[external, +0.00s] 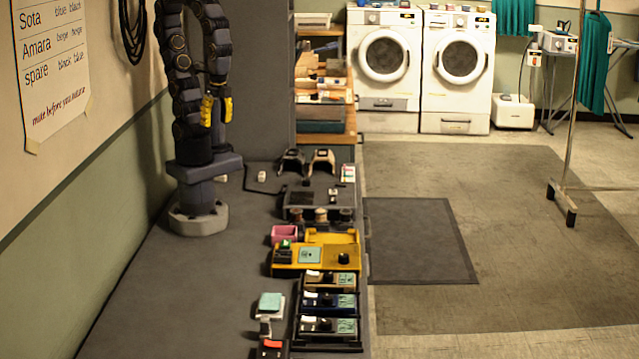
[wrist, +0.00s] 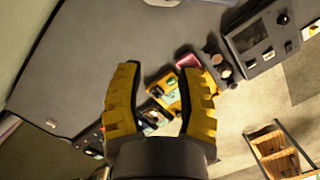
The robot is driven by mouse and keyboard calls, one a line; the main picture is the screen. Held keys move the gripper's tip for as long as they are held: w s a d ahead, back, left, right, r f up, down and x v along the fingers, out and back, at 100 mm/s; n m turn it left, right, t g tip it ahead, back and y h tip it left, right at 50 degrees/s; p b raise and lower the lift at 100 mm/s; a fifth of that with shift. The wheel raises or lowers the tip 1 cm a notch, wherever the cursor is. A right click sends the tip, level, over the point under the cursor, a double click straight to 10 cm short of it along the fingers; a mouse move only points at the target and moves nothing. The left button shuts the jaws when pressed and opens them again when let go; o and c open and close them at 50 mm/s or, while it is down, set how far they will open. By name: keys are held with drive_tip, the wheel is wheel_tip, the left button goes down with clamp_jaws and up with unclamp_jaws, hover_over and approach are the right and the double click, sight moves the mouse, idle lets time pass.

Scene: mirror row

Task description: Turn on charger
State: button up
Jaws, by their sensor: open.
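My gripper (external: 217,107) has yellow pads and hangs high over the far left part of the dark bench. It is open and empty; its two fingers stand well apart in the wrist view (wrist: 160,78). I cannot tell for sure which device is the charger. A black unit with a red top part (external: 271,348) sits at the near edge of the bench, partly cut off by the frame. A black rack (external: 328,345) of several small units with green screens stands to its right. A yellow unit (external: 287,257) with a green screen and dark knob is behind the rack. My gripper touches none of these.
A pale unit with a green top (external: 270,304) stands left of the rack. A pink box (external: 284,234), a grey case (external: 295,213) and two dark stands line the bench's right side. The left bench surface (external: 170,300) is clear. A wall (external: 60,210) borders it.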

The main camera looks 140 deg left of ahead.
drive_tip(key=shift+w+d+r, duration=0.1)
drive_tip(key=shift+w+d, duration=0.05)
drive_tip(key=shift+w, duration=0.3)
drive_tip(key=shift+w+d+r, duration=0.1)
drive_tip(key=shift+w, duration=0.35)
clamp_jaws()
drive_tip(key=w+d+m+t+h, duration=0.1)
drive_tip(key=w+d+m, duration=0.3)
drive_tip(key=w, duration=0.9)
drive_tip(key=w+d+m+t+h, duration=0.1)
drive_tip(key=w+d, duration=0.5)
drive_tip(key=w, duration=0.7)
drive_tip(key=w+d+f+m+t, duration=0.1)
drive_tip(key=w+d+f, duration=0.3)
drive_tip(key=w, duration=0.5)
drive_tip(key=w+d+f+m, duration=0.3)
drive_tip(key=w+d+f, duration=0.1)
drive_tip(key=w+f, duration=0.5)
drive_tip(key=shift+d+f+t+h, duration=0.2)
drive_tip(key=shift+d+t+h, duration=0.15)
drive_tip(key=shift+t+h, duration=0.05)
